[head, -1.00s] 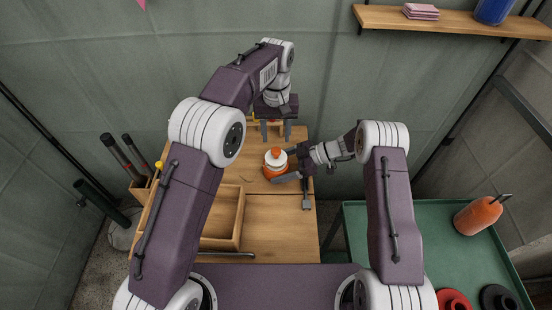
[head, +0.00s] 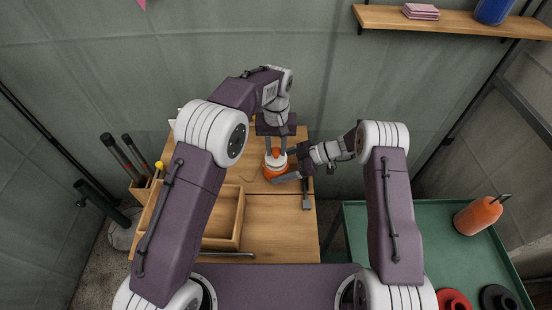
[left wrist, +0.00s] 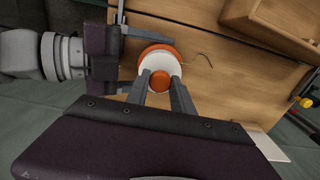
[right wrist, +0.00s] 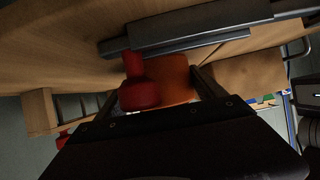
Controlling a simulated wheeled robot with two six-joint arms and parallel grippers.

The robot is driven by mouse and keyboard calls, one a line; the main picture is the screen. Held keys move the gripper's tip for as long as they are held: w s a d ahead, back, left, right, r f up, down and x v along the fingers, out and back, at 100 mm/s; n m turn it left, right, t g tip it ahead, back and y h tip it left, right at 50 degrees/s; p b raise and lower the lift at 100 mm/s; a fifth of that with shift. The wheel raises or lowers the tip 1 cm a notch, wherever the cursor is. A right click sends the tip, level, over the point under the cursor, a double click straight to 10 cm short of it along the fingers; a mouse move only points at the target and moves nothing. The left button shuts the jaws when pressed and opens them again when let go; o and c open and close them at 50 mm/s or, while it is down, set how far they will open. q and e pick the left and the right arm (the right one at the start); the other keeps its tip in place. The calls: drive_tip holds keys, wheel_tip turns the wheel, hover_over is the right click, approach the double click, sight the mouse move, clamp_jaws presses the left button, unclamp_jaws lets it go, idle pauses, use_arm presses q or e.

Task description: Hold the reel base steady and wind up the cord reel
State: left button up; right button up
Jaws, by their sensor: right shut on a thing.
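The cord reel stands upright on the wooden table, with an orange base (head: 273,173), a white drum (left wrist: 148,64) and an orange knob (left wrist: 160,81) on top. My right gripper (head: 286,167) reaches in from the right and is shut on the base, which also shows orange between its fingers in the right wrist view (right wrist: 175,78). My left gripper (head: 276,147) points down from above. In the left wrist view its open fingers (left wrist: 160,88) lie on either side of the knob; contact cannot be told. A thin cord end (left wrist: 205,58) lies beside the reel.
A wooden tray (head: 240,222) sits left of the reel. A dark metal bar (head: 306,195) lies at the table's right edge. A red knob-shaped thing (right wrist: 139,88) shows in the right wrist view. A green table (head: 390,240) stands to the right.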

use_arm(q)
drive_tip(key=m, duration=1.2)
idle(0.3)
drive_tip(key=m, duration=0.4)
drive_tip(key=shift+m, duration=0.7)
drive_tip(key=m, duration=0.2)
drive_tip(key=shift+m, duration=0.3)
